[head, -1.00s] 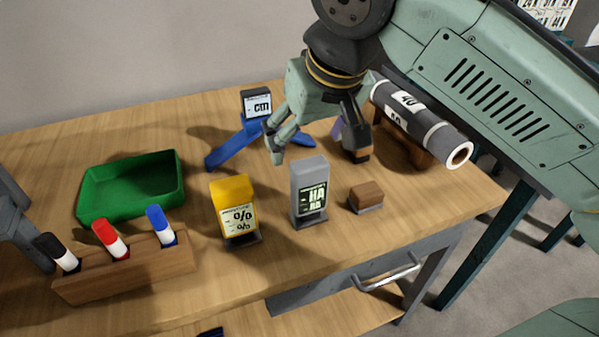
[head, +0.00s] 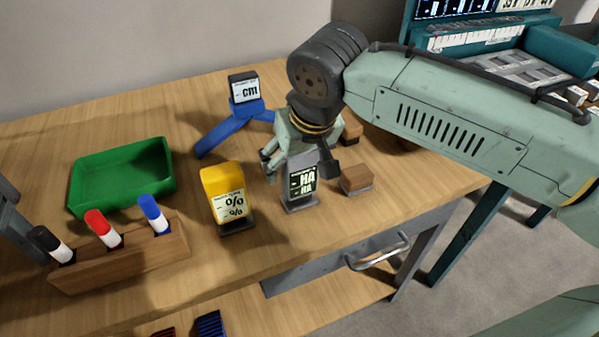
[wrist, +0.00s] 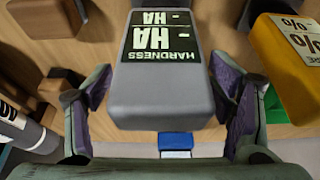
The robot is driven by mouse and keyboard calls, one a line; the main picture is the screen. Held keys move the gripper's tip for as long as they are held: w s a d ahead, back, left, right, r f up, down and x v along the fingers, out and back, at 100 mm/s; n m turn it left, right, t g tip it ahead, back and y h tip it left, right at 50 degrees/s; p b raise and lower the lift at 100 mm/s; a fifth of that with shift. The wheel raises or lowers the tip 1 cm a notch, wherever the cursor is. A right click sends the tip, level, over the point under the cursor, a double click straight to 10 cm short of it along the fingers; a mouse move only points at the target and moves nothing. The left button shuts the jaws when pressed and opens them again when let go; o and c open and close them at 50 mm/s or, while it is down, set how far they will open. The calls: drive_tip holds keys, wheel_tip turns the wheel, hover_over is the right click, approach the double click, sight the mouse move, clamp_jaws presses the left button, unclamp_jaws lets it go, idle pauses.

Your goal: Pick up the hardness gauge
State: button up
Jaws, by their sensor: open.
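The hardness gauge (head: 300,186) is a grey upright box with a dark label reading "HA". It stands on the table between the yellow gauge and a small wooden block. My gripper (head: 298,172) is at its upper part, coming from behind and above. In the wrist view the gauge (wrist: 163,85) lies between my two open fingers (wrist: 165,100), and its label reads "HARDNESS". Gaps show on both sides of it, so the fingers look apart from it. In the head view my gripper hides the gauge's top.
A yellow gauge (head: 224,190) stands close on the left and a wooden block (head: 356,180) close on the right. A blue stand with a "cm" display (head: 244,90) is behind. A green tray (head: 122,172) and a marker holder (head: 125,259) are at left.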

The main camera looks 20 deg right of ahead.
drive_tip(key=shift+c, duration=0.5)
drive_tip(key=c, duration=1.4)
drive_tip(key=shift+r, duration=0.1)
drive_tip(key=shift+w+r, duration=0.1)
drive_tip(key=shift+r, duration=0.4)
wheel_tip(320, 180, up, 2)
drive_tip(key=shift+r+b, duration=0.1)
drive_tip(key=shift+b, duration=0.2)
drive_tip(key=s+b, duration=0.1)
drive_tip(key=s, duration=1.1)
drive_tip(key=s+b, duration=0.1)
drive_tip(key=s, duration=0.5)
drive_tip(key=shift+s+d+b, duration=0.1)
drive_tip(key=shift+d+b, duration=0.2)
